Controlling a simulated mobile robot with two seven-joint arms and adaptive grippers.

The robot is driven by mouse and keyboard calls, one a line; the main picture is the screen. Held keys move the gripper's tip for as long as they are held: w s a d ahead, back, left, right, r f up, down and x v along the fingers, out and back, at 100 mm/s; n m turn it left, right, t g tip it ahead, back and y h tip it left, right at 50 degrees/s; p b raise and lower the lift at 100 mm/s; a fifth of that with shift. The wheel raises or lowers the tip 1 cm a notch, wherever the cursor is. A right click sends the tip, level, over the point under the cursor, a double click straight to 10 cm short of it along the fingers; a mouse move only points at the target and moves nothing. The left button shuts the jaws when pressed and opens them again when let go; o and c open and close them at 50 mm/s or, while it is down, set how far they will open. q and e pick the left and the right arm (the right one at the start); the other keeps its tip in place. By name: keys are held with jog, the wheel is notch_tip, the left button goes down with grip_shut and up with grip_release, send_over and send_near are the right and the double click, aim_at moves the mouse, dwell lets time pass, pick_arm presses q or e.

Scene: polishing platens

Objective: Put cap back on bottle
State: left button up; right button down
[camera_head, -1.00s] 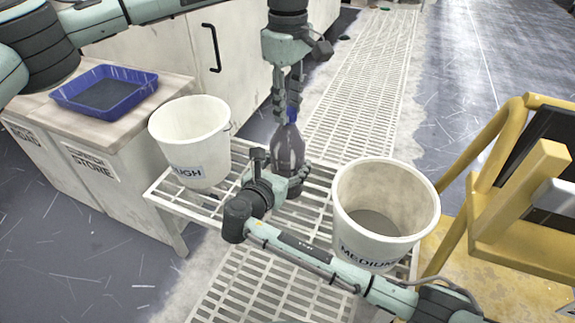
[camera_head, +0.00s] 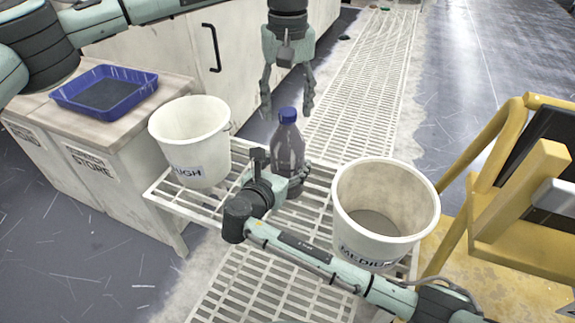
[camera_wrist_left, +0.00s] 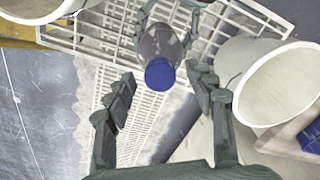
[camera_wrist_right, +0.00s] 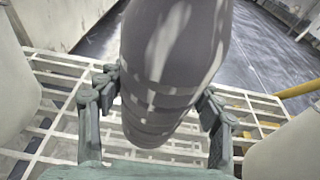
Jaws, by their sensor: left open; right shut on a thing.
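The bottle (camera_head: 287,148) is dark grey and stands upright over the white grating shelf between the two buckets. Its blue cap (camera_head: 287,115) sits on its top; it also shows in the left wrist view (camera_wrist_left: 160,74). My right gripper (camera_head: 297,180) is shut around the lower part of the bottle; the right wrist view shows its fingers on both sides of the bottle (camera_wrist_right: 170,70). My left gripper (camera_head: 287,108) is open and empty, pointing down around and above the cap, with its fingers apart from it. How tightly the cap is seated cannot be told.
A white bucket marked ROUGH (camera_head: 190,140) stands left on the grating shelf (camera_head: 190,208), and one marked MEDIUM (camera_head: 385,215) right. A blue tray (camera_head: 105,92) lies on a cabinet at left. A yellow frame (camera_head: 500,190) stands at right.

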pick_arm(q)
notch_tip(320, 180, up, 12)
dwell(0.5)
pick_arm(e)
jog(key=shift+c, duration=1.2)
grip_release()
jog(key=shift+s, duration=0.1)
jog(key=v, duration=1.2)
jog(key=shift+d, duration=0.1)
